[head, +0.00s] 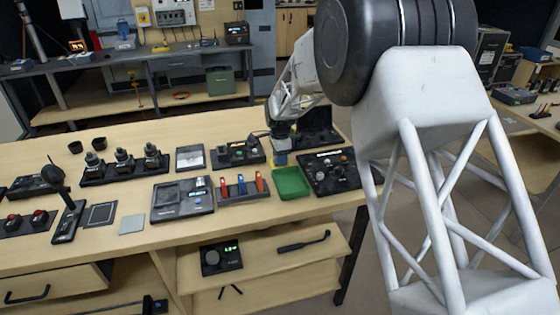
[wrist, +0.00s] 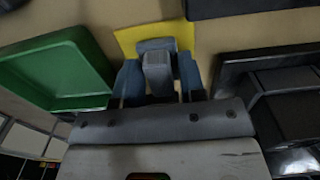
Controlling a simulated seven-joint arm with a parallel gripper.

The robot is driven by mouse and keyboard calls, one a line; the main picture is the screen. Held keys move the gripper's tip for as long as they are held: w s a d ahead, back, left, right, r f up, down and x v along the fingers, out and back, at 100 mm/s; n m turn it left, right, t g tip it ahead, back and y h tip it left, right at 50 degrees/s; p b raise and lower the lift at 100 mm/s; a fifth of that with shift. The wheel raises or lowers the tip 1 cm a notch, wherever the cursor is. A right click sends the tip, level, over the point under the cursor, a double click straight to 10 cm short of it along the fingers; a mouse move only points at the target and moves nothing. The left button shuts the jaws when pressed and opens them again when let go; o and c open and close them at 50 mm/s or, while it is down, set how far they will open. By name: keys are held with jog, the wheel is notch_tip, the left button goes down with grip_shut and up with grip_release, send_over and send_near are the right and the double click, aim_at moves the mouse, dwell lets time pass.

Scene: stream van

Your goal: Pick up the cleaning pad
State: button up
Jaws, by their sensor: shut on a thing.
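A flat yellow pad (wrist: 127,39), which I take to be the cleaning pad, shows in the wrist view at the fingertips and extends past them on both sides. My gripper (wrist: 158,75) is shut on it, though the fingers hide the contact. In the head view my gripper (head: 281,157) points down, low over the far right part of the workbench, just behind the green tray. The yellow pad cannot be made out there.
The green tray (head: 291,182) is close beside my gripper and also shows in the wrist view (wrist: 60,75). A dark knob panel (head: 330,171) and an open black case (head: 317,128) flank it on the right. A grey square (head: 132,224) lies at the front left.

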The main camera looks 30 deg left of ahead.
jog(key=shift+r, duration=0.15)
jog(key=shift+r, duration=0.55)
jog(key=shift+s+d+r, duration=0.15)
jog(key=shift+r, duration=0.45)
jog(key=shift+s+d+r, duration=0.1)
jog(key=shift+s+r, duration=0.05)
jog(key=shift+r, duration=0.4)
jog(key=s+d, duration=0.3)
jog(key=s, duration=0.1)
jog(key=s+d+r, duration=0.1)
jog(key=s+d, duration=0.5)
jog(key=s, duration=0.1)
jog(key=shift+s+d+r, duration=0.15)
jog(key=shift+s+d, duration=0.15)
jog(key=shift+d, duration=0.1)
